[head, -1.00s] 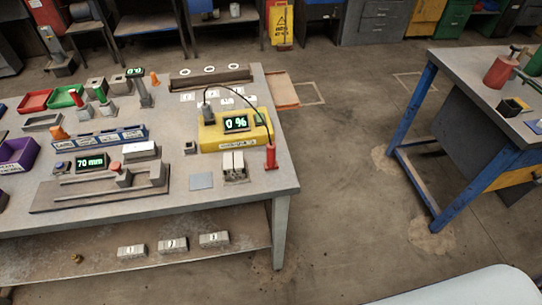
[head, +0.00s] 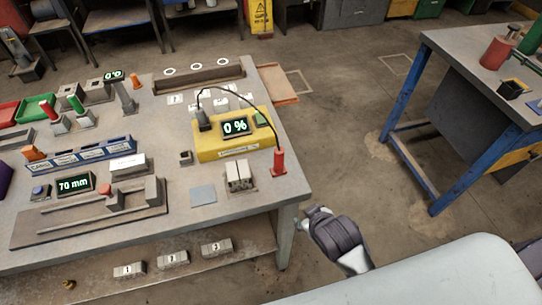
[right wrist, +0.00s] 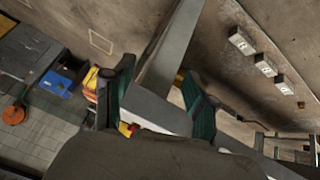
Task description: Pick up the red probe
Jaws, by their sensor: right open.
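The red probe (head: 279,162) stands upright near the right edge of the grey workbench (head: 263,215). A black cable loops from its top to the yellow meter (head: 215,151), whose display reads 0 %. My right gripper (head: 308,217) is just off the bench's right edge, to the right of and nearer than the probe, and not touching it. In the right wrist view its two dark green fingers (right wrist: 162,98) are apart, with grey bench structure seen between and beyond them. My left gripper is not in view.
A hollow grey block (head: 239,176) and a flat grey plate (head: 203,195) lie left of the probe. Numbered blocks (head: 173,260) sit on the lower shelf. A blue-legged table (head: 408,95) stands across open floor at right.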

